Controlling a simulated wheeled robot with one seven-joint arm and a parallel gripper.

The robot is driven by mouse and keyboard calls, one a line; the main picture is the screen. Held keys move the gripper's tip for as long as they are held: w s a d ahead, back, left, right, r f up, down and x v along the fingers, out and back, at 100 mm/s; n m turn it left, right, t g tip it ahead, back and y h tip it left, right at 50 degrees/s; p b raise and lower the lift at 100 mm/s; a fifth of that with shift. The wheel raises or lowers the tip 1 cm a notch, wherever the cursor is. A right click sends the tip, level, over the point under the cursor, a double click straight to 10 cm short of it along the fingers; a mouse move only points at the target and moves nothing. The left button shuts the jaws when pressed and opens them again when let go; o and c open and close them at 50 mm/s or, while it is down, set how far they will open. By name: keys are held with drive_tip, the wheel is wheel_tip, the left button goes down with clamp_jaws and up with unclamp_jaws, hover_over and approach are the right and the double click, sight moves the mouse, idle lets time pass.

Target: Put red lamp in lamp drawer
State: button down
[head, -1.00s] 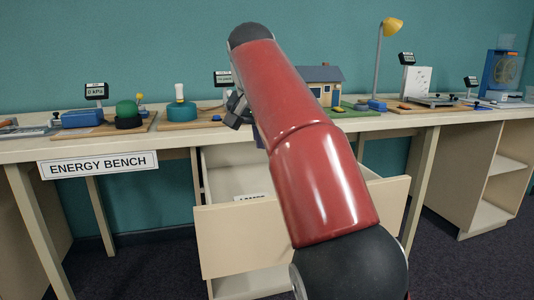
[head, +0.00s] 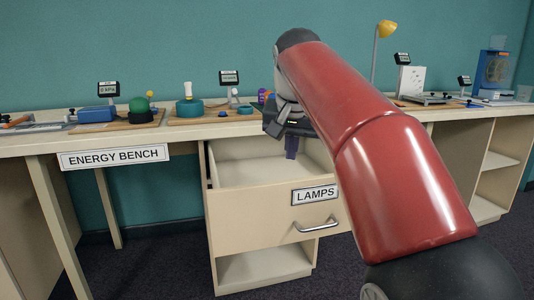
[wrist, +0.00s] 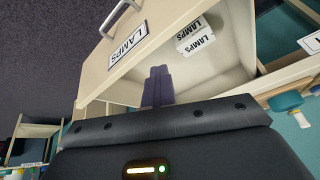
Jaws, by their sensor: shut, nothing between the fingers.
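The lamp drawer (head: 240,205) stands pulled open under the bench, with a LAMPS label and a handle on its front. It also shows in the wrist view (wrist: 100,72), where a white block with LAMPS labels (wrist: 195,35) lies inside it. My gripper (head: 291,155) is shut and empty, its dark purple fingers pointing down over the drawer. In the wrist view the closed fingers (wrist: 158,85) show in front of the drawer's interior. I cannot make out a red lamp in either current view. My red arm hides part of the bench and the drawer's right side.
The bench top (head: 30,142) carries a green dome (head: 139,104), a teal cylinder (head: 189,108) and small displays. An open shelf compartment (head: 262,267) lies below the drawer.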

drive_tip(key=s+d+f+n, duration=0.1)
drive_tip(key=s+d+f, duration=0.4)
drive_tip(key=s+f, duration=0.3)
drive_tip(key=s+d+f, duration=0.4)
drive_tip(key=s+f, duration=0.4)
drive_tip(key=s, duration=0.5)
drive_tip(key=shift+s+d+n, duration=0.2)
drive_tip(key=shift+d+n, duration=0.2)
drive_tip(key=c, duration=1.9)
unclamp_jaws()
drive_tip(key=shift+n, duration=0.3)
drive_tip(key=s+f, duration=0.3)
drive_tip(key=f, duration=0.1)
drive_tip(key=s+f, duration=0.2)
drive_tip(key=f, duration=0.1)
drive_tip(key=shift+s+d, duration=0.25)
drive_tip(key=shift+s, duration=0.05)
drive_tip(key=shift+c, duration=0.2)
drive_tip(key=o, duration=0.5)
drive_tip(key=shift+f, duration=0.15)
drive_tip(key=shift+o, duration=0.2)
drive_tip(key=shift+a, duration=0.15)
